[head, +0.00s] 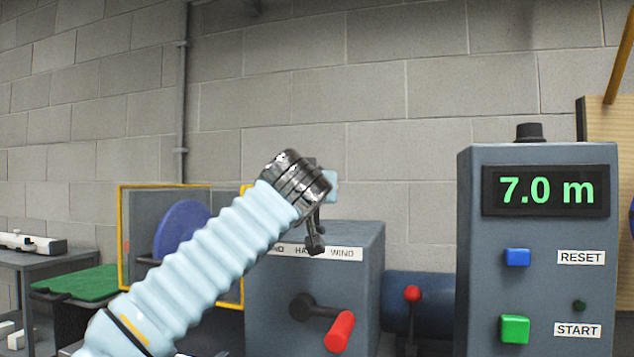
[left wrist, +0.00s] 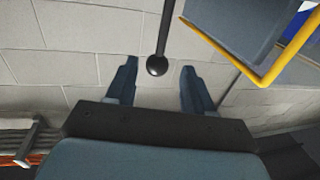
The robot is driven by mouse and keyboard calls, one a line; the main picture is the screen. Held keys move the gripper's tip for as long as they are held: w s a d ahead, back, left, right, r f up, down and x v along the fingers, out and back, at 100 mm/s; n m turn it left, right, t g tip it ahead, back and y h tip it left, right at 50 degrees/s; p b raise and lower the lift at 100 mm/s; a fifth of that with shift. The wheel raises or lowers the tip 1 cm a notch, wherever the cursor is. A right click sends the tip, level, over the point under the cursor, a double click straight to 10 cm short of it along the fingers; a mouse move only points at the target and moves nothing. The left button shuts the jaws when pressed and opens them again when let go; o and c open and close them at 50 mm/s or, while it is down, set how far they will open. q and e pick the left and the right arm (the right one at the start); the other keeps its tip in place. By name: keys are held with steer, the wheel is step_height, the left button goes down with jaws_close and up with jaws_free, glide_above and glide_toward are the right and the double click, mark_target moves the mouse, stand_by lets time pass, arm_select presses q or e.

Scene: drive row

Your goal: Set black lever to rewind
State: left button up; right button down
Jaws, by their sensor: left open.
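The black lever (head: 315,238) stands roughly upright at the top of a grey drive box (head: 262,300), in front of the label strip (head: 342,254) between the letters "HA" and "WIND". The strip's left part is covered by my arm. My left gripper (head: 325,190) is at the lever's upper end, which it partly hides. In the left wrist view, the lever's round black knob (left wrist: 157,66) lies between the two open fingers of my left gripper (left wrist: 158,68), with a gap on each side. My right gripper is not in view.
A red-handled crank (head: 340,331) sticks out of the box front. A red-knobbed lever (head: 412,294) stands right of it. A grey console (head: 540,240) reads 7.0 m, with blue and green buttons. A yellow frame (head: 122,235) and blue disc (head: 181,230) are behind my arm.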

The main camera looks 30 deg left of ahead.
arm_select(q)
steer(key=p+x, duration=0.2)
steer(key=x, duration=0.5)
steer(key=shift+r, duration=0.15)
steer(key=shift+w+a+p, duration=0.3)
steer(key=shift+w+p, duration=0.05)
steer(key=shift+w, duration=0.15)
jaws_close()
